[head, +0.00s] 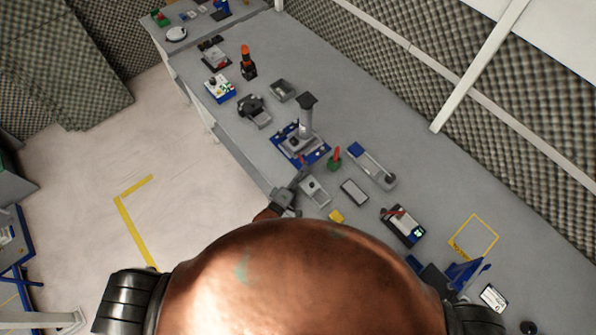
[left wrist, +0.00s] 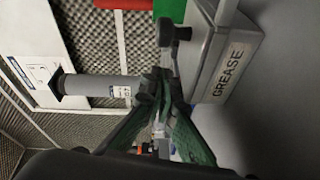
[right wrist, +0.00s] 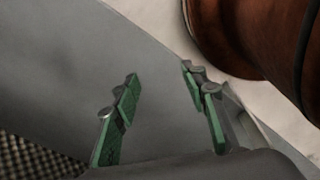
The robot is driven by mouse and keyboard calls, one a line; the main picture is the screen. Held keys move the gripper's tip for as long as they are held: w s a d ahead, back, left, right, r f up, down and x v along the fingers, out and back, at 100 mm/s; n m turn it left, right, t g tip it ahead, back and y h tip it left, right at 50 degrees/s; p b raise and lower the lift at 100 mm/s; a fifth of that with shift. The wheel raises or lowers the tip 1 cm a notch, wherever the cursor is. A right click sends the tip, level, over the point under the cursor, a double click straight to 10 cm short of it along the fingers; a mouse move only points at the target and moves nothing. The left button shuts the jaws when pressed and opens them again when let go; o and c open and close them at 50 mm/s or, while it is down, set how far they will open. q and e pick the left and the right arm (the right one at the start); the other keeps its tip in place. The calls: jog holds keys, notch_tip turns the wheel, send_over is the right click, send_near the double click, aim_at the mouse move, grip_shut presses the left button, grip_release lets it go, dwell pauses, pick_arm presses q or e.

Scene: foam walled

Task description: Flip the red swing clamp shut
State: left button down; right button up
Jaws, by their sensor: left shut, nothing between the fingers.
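The swing clamp has a red handle (head: 337,151) that stands up from a green base (head: 334,164) on the bench in the head view. In the left wrist view a red part (left wrist: 124,3) and a green block (left wrist: 170,10) are cut off by the top edge.
A grey box marked GREASE (left wrist: 230,62) is close beside my left fingers. A blue-based press with a grey column (head: 305,125) stands behind the left gripper. A grey-and-blue tray (head: 372,166) and a dark-rimmed tray (head: 354,192) lie right of the clamp.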

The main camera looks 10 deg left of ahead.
pick_arm(q)
jog(key=shift+s+a+r, duration=0.1)
jog(key=shift+s+a, duration=0.1)
jog(key=shift+a, duration=0.15)
jog(key=shift+s+a+r+p, duration=0.2)
jog(key=shift+s+a+p, duration=0.25)
jog(key=shift+a+p, duration=0.1)
jog(key=shift+s+a+r+p, duration=0.2)
jog(key=shift+s+a+p, duration=0.25)
jog(key=shift+a, duration=0.1)
jog(key=s+d, duration=0.1)
jog(key=s, duration=0.2)
jog(key=s+d+b, duration=0.1)
jog(key=s, duration=0.1)
jog(key=s+d, duration=0.1)
jog(key=s, duration=0.2)
jog(key=shift+s+d+r, duration=0.1)
jog(key=shift+s+d, duration=0.2)
jog(key=shift+d, duration=0.1)
jog(key=shift+s+d, duration=0.2)
jog(key=shift+s, duration=0.1)
pick_arm(e)
jog(key=shift+s+d+r, duration=0.25)
jog(key=shift+s, duration=0.4)
jog(key=shift+a, duration=0.25)
